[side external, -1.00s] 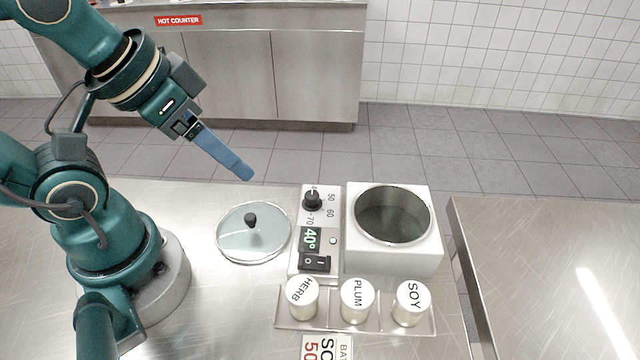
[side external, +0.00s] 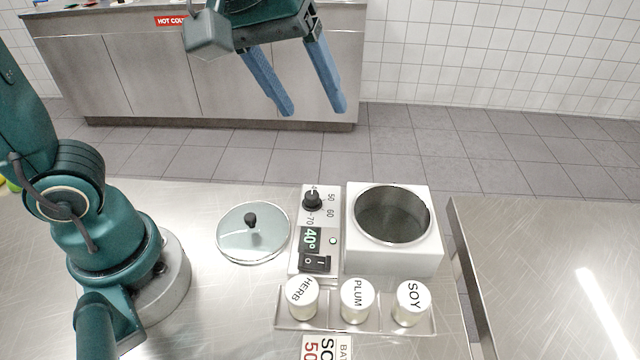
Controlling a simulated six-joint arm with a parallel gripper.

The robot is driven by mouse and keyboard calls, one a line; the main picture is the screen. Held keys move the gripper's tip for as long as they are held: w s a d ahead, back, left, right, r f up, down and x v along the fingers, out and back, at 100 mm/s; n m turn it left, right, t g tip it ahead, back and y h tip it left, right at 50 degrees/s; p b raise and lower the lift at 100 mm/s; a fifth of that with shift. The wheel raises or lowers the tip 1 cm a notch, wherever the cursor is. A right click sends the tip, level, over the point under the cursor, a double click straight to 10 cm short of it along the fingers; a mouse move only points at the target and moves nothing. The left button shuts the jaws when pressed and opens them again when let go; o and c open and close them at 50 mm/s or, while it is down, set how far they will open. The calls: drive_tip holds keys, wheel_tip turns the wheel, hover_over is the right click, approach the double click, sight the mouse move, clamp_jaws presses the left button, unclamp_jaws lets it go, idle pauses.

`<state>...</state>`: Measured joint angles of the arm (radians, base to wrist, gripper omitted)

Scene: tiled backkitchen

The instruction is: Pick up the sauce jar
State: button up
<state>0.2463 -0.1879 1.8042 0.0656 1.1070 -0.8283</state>
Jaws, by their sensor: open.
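Three small sauce jars with white labelled lids stand in a row in a clear rack (side external: 384,327) at the front of the steel table. They are the HERB jar (side external: 302,299) at left, the PLUM jar (side external: 357,301) in the middle and the SOY jar (side external: 410,303) at right. My gripper (side external: 316,112) is open and empty, with two blue fingers spread apart and pointing down. It is high in the picture, well away from the jars and behind the warmer.
A white warmer with an empty round well (side external: 393,214) stands behind the jars. Its control panel (side external: 316,232) reads 40°. A glass lid with a black knob (side external: 252,236) lies to its left. A sign (side external: 326,347) is at the front edge. Another steel table (side external: 550,270) stands right, across a gap.

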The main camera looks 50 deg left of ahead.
drive_tip(key=w+d+f+g, duration=0.1)
drive_tip(key=w+d+f, duration=0.25)
drive_tip(key=d, duration=0.45)
drive_tip(key=g, duration=0.2)
hover_over(414, 296)
drive_tip(key=w+a, duration=0.2)
wheel_tip(414, 296, down, 8)
drive_tip(key=shift+m+g+y, duration=0.3)
drive_tip(key=shift+m+y, duration=0.3)
drive_tip(key=shift+m, duration=0.3)
drive_tip(key=f, duration=0.1)
drive_tip(key=s+d+f, duration=0.2)
drive_tip(key=shift+s+d+f, duration=0.1)
drive_tip(key=shift+s+f, duration=0.15)
drive_tip(key=shift+f, duration=0.4)
drive_tip(key=shift+w+f, duration=0.15)
drive_tip(key=shift+f, duration=0.95)
drive_tip(key=shift+w+f, duration=0.1)
drive_tip(key=shift+f, duration=0.95)
clamp_jaws()
